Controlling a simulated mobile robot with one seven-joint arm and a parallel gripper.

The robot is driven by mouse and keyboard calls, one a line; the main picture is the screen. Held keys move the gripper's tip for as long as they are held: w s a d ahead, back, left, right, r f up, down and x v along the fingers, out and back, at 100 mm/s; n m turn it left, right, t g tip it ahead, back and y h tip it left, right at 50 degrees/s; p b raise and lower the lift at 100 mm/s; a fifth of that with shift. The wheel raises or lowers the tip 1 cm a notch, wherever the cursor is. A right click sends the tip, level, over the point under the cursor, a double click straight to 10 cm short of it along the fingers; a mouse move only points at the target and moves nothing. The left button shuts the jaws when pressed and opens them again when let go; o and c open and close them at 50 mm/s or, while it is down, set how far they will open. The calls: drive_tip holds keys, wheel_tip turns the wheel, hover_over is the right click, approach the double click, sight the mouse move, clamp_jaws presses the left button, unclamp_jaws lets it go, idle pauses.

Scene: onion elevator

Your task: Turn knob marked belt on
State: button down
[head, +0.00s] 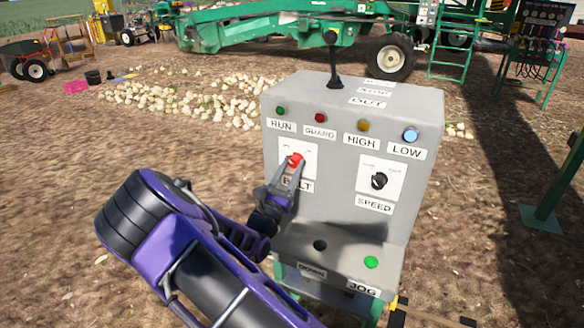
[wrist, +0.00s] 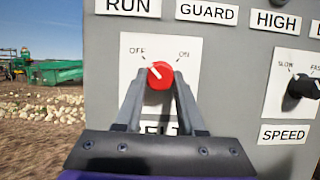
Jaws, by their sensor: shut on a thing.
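The red belt knob (head: 296,159) sits on a white plate above the partly hidden BELT label (head: 303,186) on the grey control box (head: 420,120). In the wrist view the knob (wrist: 161,76) has OFF at its upper left and ON at its upper right. Its white pointer mark tilts up-left toward OFF. My gripper (head: 289,170) reaches up to the knob from below. In the wrist view its fingers (wrist: 158,88) are shut on the knob, one on each side. They hide much of the BELT label below.
To the right is the black SPEED knob (head: 379,180). Above are the green RUN (head: 280,111), red GUARD (head: 320,118), yellow HIGH (head: 363,126) and lit blue LOW lamps (head: 411,135). A black lever (head: 332,62) stands on top. A green JOG button (head: 371,262) is on the lower ledge.

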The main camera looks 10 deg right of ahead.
drive_tip(key=m+g+h, duration=0.1)
drive_tip(key=m, duration=0.2)
drive_tip(key=m+g+h+b, duration=0.1)
drive_tip(key=m+g, duration=0.1)
drive_tip(key=m, duration=0.2)
drive_tip(key=shift+w+a+h, duration=0.1)
drive_tip(key=shift+a+h, duration=0.05)
drive_tip(key=shift+h, duration=0.15)
drive_tip(key=m+g+b, duration=0.1)
drive_tip(key=m, duration=0.2)
drive_tip(key=m+g+h+b, duration=0.1)
drive_tip(key=m, duration=0.2)
drive_tip(key=shift+a+g, duration=0.1)
drive_tip(key=shift+g, duration=0.2)
drive_tip(key=m+g+b, duration=0.1)
drive_tip(key=m, duration=0.1)
drive_tip(key=m+g+b, duration=0.1)
drive_tip(key=m, duration=0.2)
drive_tip(key=shift+w+r+y+b, duration=0.1)
drive_tip(key=shift+y+b, duration=0.2)
drive_tip(key=shift+b, duration=0.1)
drive_tip(key=shift+a+r+m+g+y+b, duration=0.2)
drive_tip(key=shift+m+b, duration=0.35)
drive_tip(key=shift+m, duration=0.45)
drive_tip(key=shift+d+r+m+g+y+b, duration=0.1)
drive_tip(key=shift+m+g+y+b, duration=0.3)
drive_tip(key=shift+m, duration=0.6)
drive_tip(key=c, duration=0.5)
unclamp_jaws()
